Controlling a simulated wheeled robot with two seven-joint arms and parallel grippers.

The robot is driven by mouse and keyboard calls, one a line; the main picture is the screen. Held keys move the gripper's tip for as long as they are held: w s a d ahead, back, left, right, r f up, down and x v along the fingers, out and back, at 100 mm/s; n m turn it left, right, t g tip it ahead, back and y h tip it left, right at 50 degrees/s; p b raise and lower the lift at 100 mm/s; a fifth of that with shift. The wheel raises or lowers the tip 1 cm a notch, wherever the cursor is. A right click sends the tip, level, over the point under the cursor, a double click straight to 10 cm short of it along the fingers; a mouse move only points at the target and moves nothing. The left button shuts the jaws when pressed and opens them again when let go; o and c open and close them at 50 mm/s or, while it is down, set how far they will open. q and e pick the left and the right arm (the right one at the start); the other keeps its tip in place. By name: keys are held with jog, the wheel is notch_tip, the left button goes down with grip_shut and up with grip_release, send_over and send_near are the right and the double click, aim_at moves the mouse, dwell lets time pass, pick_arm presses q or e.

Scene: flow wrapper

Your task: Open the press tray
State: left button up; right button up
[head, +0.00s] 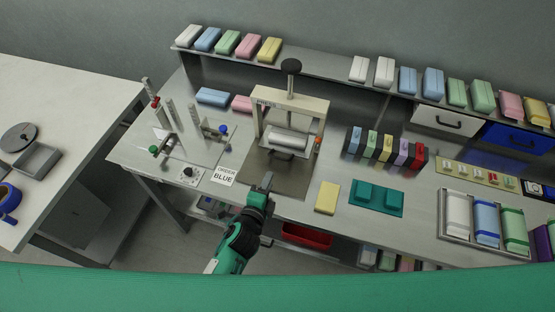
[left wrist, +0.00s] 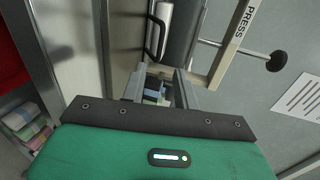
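The press (head: 318,106) is a cream frame with a black knob on top, standing on the bench on a darker plate. Its silver tray (head: 288,139) sits low between the posts and looks closed. In the left wrist view the tray (left wrist: 163,28) shows a dark bar handle (left wrist: 154,38) on its front, beside the frame marked PRESS (left wrist: 240,25). My left gripper (head: 266,184) is in front of the press, over the bench's front edge. In the left wrist view its fingers (left wrist: 161,88) are apart with nothing between them, short of the handle. My right gripper is not in view.
A yellow block (head: 326,198) and a teal tray (head: 376,197) lie right of my gripper. A card reading ORDER BLUE (head: 224,176) lies to the left. Several coloured packs (head: 386,147) stand right of the press. A red bin (head: 306,236) is below the bench.

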pick_arm(q)
jog(key=p+x, duration=0.1)
jog(key=x, duration=0.9)
grip_shut()
